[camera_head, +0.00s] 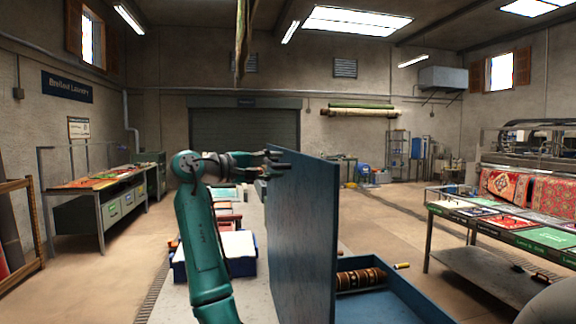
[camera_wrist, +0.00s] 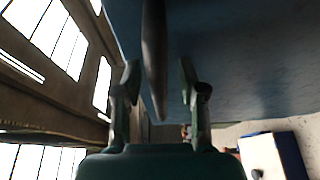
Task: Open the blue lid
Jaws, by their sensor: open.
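The blue lid (camera_head: 305,225) stands upright as a tall flat panel at the left side of the open blue box (camera_head: 405,308). In the wrist view the lid's blue face (camera_wrist: 235,60) fills the upper right. My gripper (camera_head: 280,160) is at the upper left edge of the lid. In the wrist view my gripper (camera_wrist: 158,72) is open, with a finger on each side of a long dark bar (camera_wrist: 154,45). I cannot tell whether the fingers touch the bar. The lid hides part of the box.
A rolled patterned rug (camera_head: 360,279) lies in the box. A pale bench with a blue-and-white bin (camera_head: 240,250) is left of the lid. A table with magazines and rugs (camera_head: 500,218) stands at the right. Open floor lies between the box and that table.

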